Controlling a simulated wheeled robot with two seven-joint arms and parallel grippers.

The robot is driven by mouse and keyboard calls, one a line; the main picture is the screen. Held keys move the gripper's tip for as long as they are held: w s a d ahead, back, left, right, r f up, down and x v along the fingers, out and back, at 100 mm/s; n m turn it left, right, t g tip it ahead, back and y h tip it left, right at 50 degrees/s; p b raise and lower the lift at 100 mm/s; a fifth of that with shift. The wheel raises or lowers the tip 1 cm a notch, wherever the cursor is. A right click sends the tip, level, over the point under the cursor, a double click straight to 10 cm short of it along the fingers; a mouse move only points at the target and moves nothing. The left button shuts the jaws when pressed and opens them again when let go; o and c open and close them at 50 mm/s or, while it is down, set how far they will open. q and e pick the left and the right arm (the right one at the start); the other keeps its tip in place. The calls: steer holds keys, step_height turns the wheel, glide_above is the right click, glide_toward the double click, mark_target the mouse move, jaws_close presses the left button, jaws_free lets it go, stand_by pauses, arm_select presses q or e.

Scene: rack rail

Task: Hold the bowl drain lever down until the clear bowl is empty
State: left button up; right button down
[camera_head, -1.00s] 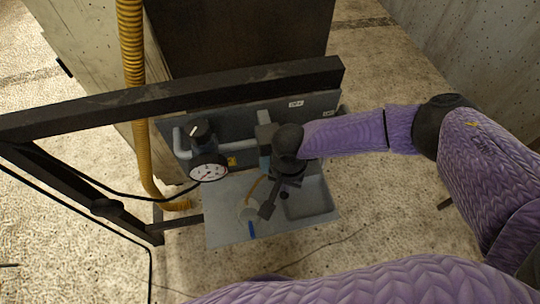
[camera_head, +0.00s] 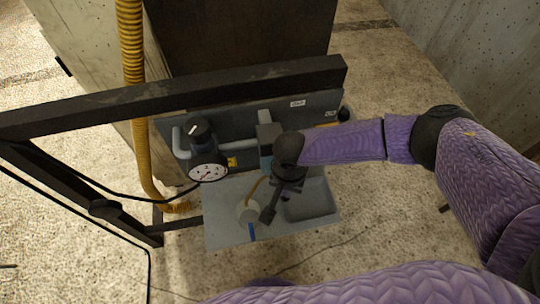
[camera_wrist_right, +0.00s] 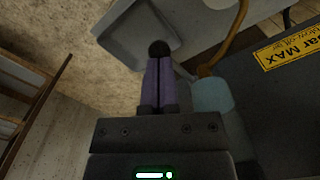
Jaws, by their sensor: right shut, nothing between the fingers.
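The clear bowl (camera_head: 266,163) hangs under the grey unit on the panel; it looks pale blue-green and is partly covered by my right wrist. In the right wrist view the bowl (camera_wrist_right: 211,94) is just right of my fingers; I cannot make out a liquid level. A dark round knob (camera_wrist_right: 160,48), apparently the end of the drain lever, is at my right fingertips, with a thin grey arm running toward the bowl. My right gripper (camera_wrist_right: 161,62) is shut and empty, its tips at or touching the knob. In the head view it (camera_head: 286,190) points down. My left gripper is out of view.
A gauge (camera_head: 208,171) and black knob (camera_head: 200,130) sit left of the bowl. A dark rail (camera_head: 180,95) crosses above. A yellow hose (camera_head: 131,70) runs at left.

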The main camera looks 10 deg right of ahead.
mark_target(270, 157)
steer(key=shift+f+b, duration=0.8)
steer(key=shift+f, duration=0.6)
stand_by(0.9)
steer(key=shift+r+p, duration=0.4)
step_height(270, 157, up, 8)
steer(key=p, duration=0.8)
steer(key=shift+f, duration=0.4)
